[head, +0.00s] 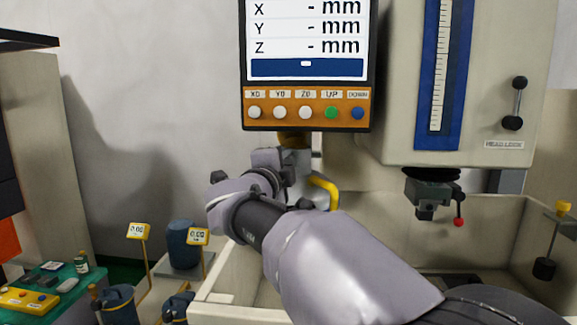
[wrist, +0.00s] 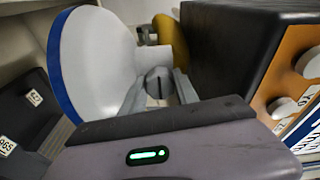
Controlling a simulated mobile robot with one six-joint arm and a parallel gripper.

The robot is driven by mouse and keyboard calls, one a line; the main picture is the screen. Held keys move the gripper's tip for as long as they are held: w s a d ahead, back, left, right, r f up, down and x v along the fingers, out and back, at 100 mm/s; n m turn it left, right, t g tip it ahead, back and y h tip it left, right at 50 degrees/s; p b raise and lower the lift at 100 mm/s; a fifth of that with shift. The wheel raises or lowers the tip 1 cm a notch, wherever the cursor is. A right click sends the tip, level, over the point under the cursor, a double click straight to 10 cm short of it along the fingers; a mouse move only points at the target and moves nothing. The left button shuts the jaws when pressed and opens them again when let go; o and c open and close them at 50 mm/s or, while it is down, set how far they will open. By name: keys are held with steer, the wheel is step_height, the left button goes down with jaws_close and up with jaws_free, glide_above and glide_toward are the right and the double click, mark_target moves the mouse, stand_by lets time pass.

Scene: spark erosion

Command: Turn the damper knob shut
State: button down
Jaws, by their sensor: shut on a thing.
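The damper knob (wrist: 158,80), a small dark grey rounded knob, shows in the middle of the wrist view. My gripper (wrist: 160,92) has one grey finger on each side of it and is shut on it. In the head view my gripper (head: 292,160) is just below the display panel, at the end of my outstretched arm. The knob cannot be made out there, and its exact turned angle is hard to read.
The control panel (head: 306,108) hangs right above my gripper; its dark housing (wrist: 228,50) is close at the right in the wrist view. A white disc with a blue rim (wrist: 92,62) is close at the left. A yellow curved pipe (head: 326,187) is beside my wrist. The machine head (head: 465,90) stands right.

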steer(key=c, duration=0.9)
jaws_free()
steer(key=v, duration=1.7)
steer(key=shift+s+b, duration=0.25)
steer(key=shift+b, duration=0.15)
